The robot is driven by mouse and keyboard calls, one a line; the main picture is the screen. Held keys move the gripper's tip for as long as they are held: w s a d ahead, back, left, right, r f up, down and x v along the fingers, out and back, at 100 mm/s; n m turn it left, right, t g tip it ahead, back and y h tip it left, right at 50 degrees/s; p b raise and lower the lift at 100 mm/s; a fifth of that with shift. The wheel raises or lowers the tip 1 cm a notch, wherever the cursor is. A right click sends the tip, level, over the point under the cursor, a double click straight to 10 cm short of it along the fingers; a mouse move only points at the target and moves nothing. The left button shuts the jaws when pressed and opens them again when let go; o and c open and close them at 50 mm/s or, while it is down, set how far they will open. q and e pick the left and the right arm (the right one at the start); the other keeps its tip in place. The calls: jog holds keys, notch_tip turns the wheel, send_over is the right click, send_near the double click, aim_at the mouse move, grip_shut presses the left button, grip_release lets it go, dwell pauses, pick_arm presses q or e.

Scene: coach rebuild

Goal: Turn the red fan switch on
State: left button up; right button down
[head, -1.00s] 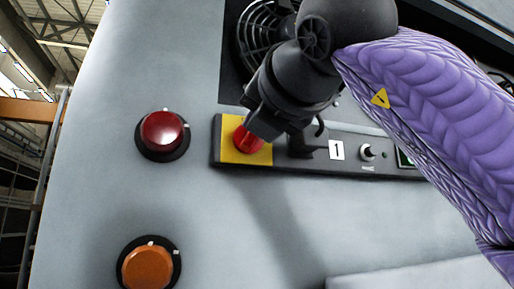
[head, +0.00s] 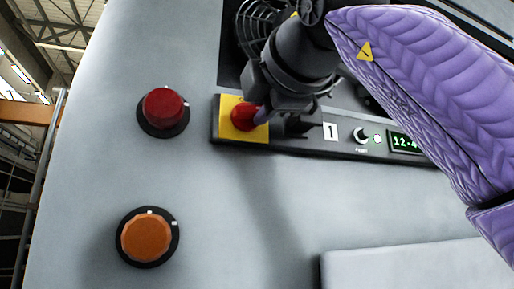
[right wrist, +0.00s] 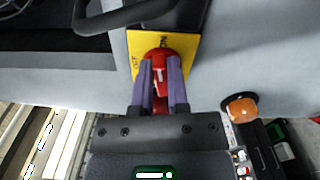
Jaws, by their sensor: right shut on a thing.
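The red fan switch (head: 242,117) sits on a yellow plate (head: 229,131) at the left end of a dark control strip. In the right wrist view the switch (right wrist: 157,56) lies between the two purple fingers, with lettering on the yellow plate (right wrist: 136,43) around it. My right gripper (head: 262,114) is shut on the switch. The fingers hide part of its handle, so its exact angle is hard to read. A small lamp (head: 378,139) on the strip glows, and a display (head: 404,143) beside it shows green digits. My left gripper is not in view.
A red round knob (head: 163,108) and an orange round knob (head: 147,237) are on the grey panel to the left. A caged fan (head: 257,29) is behind my right gripper. A small knob (head: 361,134) is beside the lamp. The lower grey panel is clear.

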jog(key=shift+f+m+b, duration=0.2)
jog(key=shift+m+b, duration=0.1)
jog(key=shift+m, duration=0.7)
jog(key=c, duration=0.6)
grip_release()
jog(key=shift+d, duration=0.1)
jog(key=b+v, duration=0.4)
jog(key=v, duration=0.6)
